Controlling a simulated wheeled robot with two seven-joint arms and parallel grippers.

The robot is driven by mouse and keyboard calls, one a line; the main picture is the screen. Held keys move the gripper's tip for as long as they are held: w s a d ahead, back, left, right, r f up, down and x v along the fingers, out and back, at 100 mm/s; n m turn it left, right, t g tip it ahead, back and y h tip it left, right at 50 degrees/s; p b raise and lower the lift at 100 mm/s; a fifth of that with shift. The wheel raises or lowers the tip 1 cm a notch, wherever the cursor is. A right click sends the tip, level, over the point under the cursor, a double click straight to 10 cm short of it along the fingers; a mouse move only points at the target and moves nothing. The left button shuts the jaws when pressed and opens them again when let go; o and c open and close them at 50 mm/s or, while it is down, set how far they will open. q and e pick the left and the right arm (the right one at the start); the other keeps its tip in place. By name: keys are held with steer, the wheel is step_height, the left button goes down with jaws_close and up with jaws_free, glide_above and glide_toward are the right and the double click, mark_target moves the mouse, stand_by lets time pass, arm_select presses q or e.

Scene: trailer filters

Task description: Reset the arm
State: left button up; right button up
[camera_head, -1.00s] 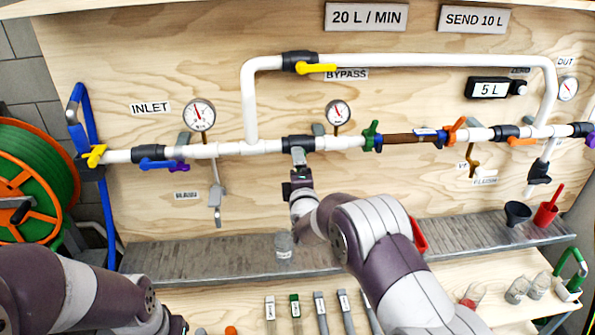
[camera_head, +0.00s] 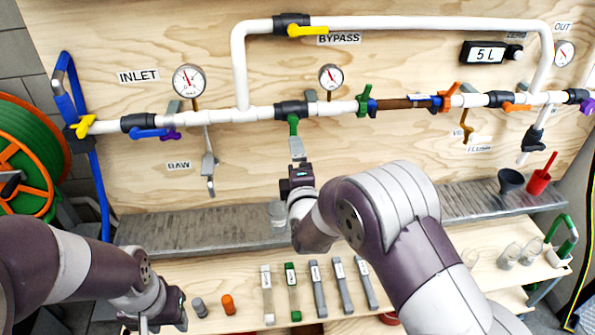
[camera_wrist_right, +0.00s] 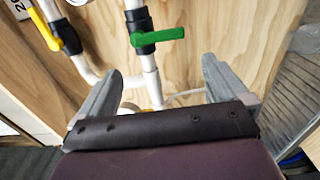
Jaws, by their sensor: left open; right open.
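My right arm reaches up to the middle of the pipe board. Its gripper (camera_head: 297,158) is below a black valve with a green handle (camera_head: 293,126). In the right wrist view the right gripper's two grey fingers (camera_wrist_right: 160,92) stand wide apart with nothing between them. There the green handle (camera_wrist_right: 158,36) lies beyond the fingertips, apart from them. My left gripper (camera_head: 150,322) is low at the left by the bottom edge of the head view, its tips partly cut off. It is open and no held thing shows.
White pipes carry a yellow bypass handle (camera_head: 307,30), gauges (camera_head: 188,82) and a brown filter section (camera_head: 405,103). A grey ledge (camera_head: 190,232) runs below. Several strips (camera_head: 291,290) lie on the wooden bench. A hose reel (camera_head: 25,160) stands left; jars and cups stand right.

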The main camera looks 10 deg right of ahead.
steer(key=shift+s, duration=1.15)
steer(key=s+f+m+g+y, duration=0.1)
steer(key=s+f+m+g, duration=0.75)
steer(key=f, duration=0.25)
steer(key=s+d+r+m+g+p, duration=0.1)
steer(key=s+d+m+g, duration=0.1)
steer(key=s, duration=0.4)
steer(key=s+d+r+m+g+p, duration=0.1)
steer(key=s+d+r+m+g, duration=0.1)
steer(key=s, duration=0.4)
steer(key=s+d+r+m+g+h+p, duration=0.1)
steer(key=s+d+r+m+g, duration=0.1)
steer(key=s+d+m+g, duration=0.2)
steer(key=s+d+m, duration=0.1)
steer(key=s, duration=0.1)
steer(key=shift+s+d+r, duration=0.15)
steer(key=shift+s+r, duration=0.05)
steer(key=shift+s, duration=0.15)
